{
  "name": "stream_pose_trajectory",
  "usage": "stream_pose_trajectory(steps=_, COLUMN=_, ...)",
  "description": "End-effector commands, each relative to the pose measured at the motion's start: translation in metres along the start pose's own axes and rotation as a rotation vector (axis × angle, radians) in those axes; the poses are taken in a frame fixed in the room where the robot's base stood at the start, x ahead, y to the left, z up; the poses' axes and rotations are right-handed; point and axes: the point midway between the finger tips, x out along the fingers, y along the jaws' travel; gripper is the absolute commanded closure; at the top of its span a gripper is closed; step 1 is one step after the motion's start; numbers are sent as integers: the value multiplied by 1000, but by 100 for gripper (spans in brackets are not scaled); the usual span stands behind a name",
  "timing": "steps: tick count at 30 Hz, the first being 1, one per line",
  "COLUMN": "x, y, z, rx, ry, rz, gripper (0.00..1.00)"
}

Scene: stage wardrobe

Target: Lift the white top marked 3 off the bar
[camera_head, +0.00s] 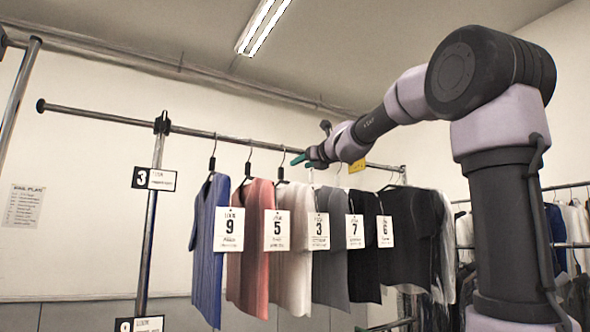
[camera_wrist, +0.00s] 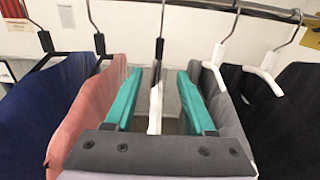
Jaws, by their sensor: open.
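The white top (camera_head: 294,240) hangs from the bar (camera_head: 225,135), with the tag marked 3 (camera_head: 319,231) at its right edge. Its dark hanger (camera_head: 280,172) shows above it. In the wrist view the hanger's black neck (camera_wrist: 159,48) is upright in the middle, with a narrow strip of the white top (camera_wrist: 155,108) below. My gripper (camera_head: 297,158) is at hanger height, below the bar. In the wrist view its teal fingers (camera_wrist: 159,80) are open, one on each side of that hanger's line. Whether they touch it I cannot tell. My gripper's body hides most of the top there.
A blue top (camera_head: 207,245) tagged 9 and a red top (camera_head: 255,250) tagged 5 hang to the left. A grey top (camera_head: 330,270) tagged 7 and black tops (camera_head: 410,225) hang close on the right. An upright post (camera_head: 150,235) stands left. Another rack stands far right.

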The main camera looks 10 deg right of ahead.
Motion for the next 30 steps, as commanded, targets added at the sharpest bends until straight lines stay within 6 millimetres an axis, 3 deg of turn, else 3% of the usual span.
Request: stream_pose_trajectory(steps=30, x=116, y=1, z=-2, rx=-6, ry=3, rz=2, gripper=45)
